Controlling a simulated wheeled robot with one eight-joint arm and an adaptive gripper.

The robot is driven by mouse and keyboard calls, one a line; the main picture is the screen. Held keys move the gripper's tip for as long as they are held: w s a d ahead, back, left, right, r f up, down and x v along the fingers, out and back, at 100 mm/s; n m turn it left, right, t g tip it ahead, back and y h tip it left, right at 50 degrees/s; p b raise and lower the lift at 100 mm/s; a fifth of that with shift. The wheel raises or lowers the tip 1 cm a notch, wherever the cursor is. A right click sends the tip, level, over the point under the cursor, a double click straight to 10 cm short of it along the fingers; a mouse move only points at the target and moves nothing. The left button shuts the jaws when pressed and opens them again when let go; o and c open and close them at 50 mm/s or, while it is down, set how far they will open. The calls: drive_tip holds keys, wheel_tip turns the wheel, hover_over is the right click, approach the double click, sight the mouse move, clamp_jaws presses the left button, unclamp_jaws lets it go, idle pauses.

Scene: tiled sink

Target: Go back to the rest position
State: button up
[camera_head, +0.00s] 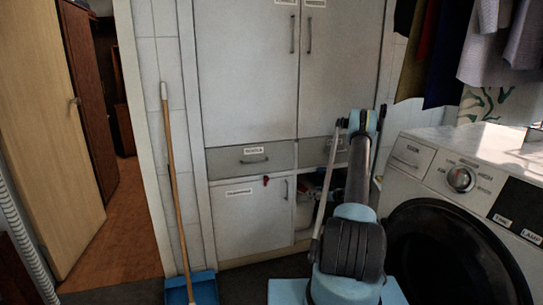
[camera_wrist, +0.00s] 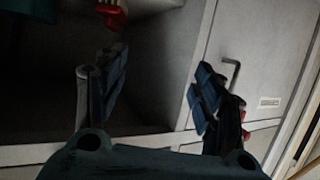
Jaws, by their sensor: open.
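My gripper (camera_wrist: 158,92) shows in the wrist view with its two dark blue padded fingers wide apart. Nothing is held between them. Behind the fingers are a dark open compartment and a pale cabinet door with a handle. In the head view my blue and dark grey arm rises in front of the cabinet, right of the middle. The gripper cannot be made out clearly there.
A tall pale cabinet (camera_head: 246,75) stands behind the arm, with an open lower compartment. A washing machine (camera_head: 415,170) stands close on the right. A broom (camera_head: 173,180) leans at the left, with a blue dustpan (camera_head: 203,289) below. An open doorway is farther left.

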drive_tip(key=s+a+r+m+g+h, duration=0.1)
drive_tip(key=s+a+r+g, duration=0.2)
drive_tip(key=r, duration=0.7)
drive_tip(key=s+a+r+h, duration=0.1)
drive_tip(key=s+a+r, duration=0.25)
drive_tip(key=r, duration=0.55)
drive_tip(key=s+a+r+m+g+h, duration=0.1)
drive_tip(key=s+a+r, duration=0.1)
drive_tip(key=s+r, duration=0.5)
drive_tip(key=s+a+r+m+g+h, duration=0.1)
drive_tip(key=s+r, duration=0.3)
drive_tip(key=s, duration=0.6)
drive_tip(key=s+a+r+m+g+h, duration=0.1)
drive_tip(key=s+r+m+g+h, duration=0.15)
drive_tip(key=s, duration=1.85)
drive_tip(key=s+d+f+m+h, duration=0.1)
drive_tip(key=s+d+f, duration=0.1)
drive_tip(key=s, duration=0.7)
drive_tip(key=s+d+f+m+h, duration=0.1)
drive_tip(key=s+f, duration=0.3)
drive_tip(key=s, duration=0.6)
drive_tip(key=shift+d+f+g+h, duration=0.15)
drive_tip(key=shift+d+g+h, duration=0.3)
drive_tip(key=shift+h, duration=0.1)
